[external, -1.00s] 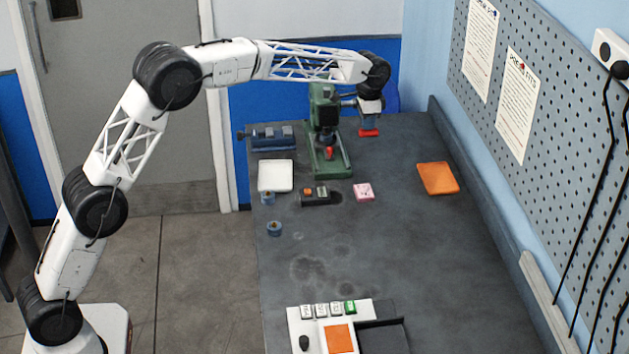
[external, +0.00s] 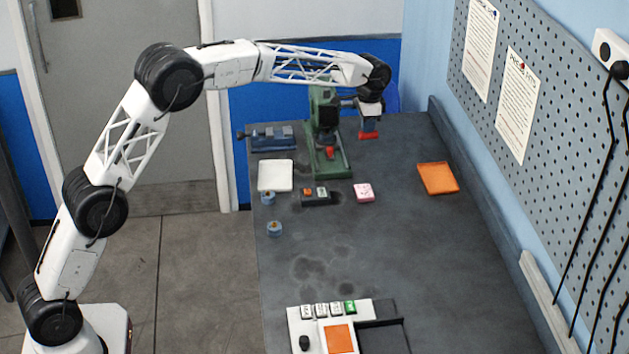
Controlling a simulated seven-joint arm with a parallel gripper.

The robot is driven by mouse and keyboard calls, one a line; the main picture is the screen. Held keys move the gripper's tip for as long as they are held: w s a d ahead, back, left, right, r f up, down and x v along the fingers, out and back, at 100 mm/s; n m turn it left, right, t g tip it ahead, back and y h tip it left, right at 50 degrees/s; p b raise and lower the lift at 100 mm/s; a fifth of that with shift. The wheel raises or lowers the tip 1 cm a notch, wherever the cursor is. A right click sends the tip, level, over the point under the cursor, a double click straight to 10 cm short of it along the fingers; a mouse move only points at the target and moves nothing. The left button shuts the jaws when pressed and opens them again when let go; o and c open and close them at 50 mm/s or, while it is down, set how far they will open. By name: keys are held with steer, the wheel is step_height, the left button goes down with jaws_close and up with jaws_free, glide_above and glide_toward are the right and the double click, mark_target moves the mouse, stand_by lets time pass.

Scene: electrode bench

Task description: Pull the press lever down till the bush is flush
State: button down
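The green press (external: 318,110) stands at the far end of the bench, with a red part (external: 330,153) low at its front, above its base. My gripper (external: 369,128) is just right of the press head, pointing down, well above the bench. A dark bar, perhaps the press lever, runs from the press head towards my gripper. A red piece shows at the gripper's lower end; I cannot tell whether it is the fingertips or a lever grip. The finger gap is too small to see. The bush in the press cannot be made out.
A blue vise (external: 272,138) and white tray (external: 275,188) are left of the press. In front are a dark block (external: 316,200), a pink block (external: 364,193) and two small blue cylinders (external: 268,198) (external: 274,229). An orange tray (external: 438,178) lies right; a control panel (external: 310,340) is near.

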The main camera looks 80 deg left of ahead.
mark_target(367, 135)
steer(key=shift+f, duration=0.35)
steer(key=shift+a+f, duration=0.15)
steer(key=shift+f, duration=1)
steer(key=shift+a+f, duration=0.2)
steer(key=shift+f, duration=0.8)
steer(key=shift+a+f, duration=0.2)
steer(key=shift+f, duration=0.25)
stand_by(0.4)
steer(key=shift+a+f, duration=0.1)
steer(key=shift+f, duration=0.2)
steer(key=shift+a+f, duration=0.25)
steer(key=shift+f, duration=0.25)
steer(key=shift+a+f, duration=0.2)
steer(key=shift+f, duration=0.45)
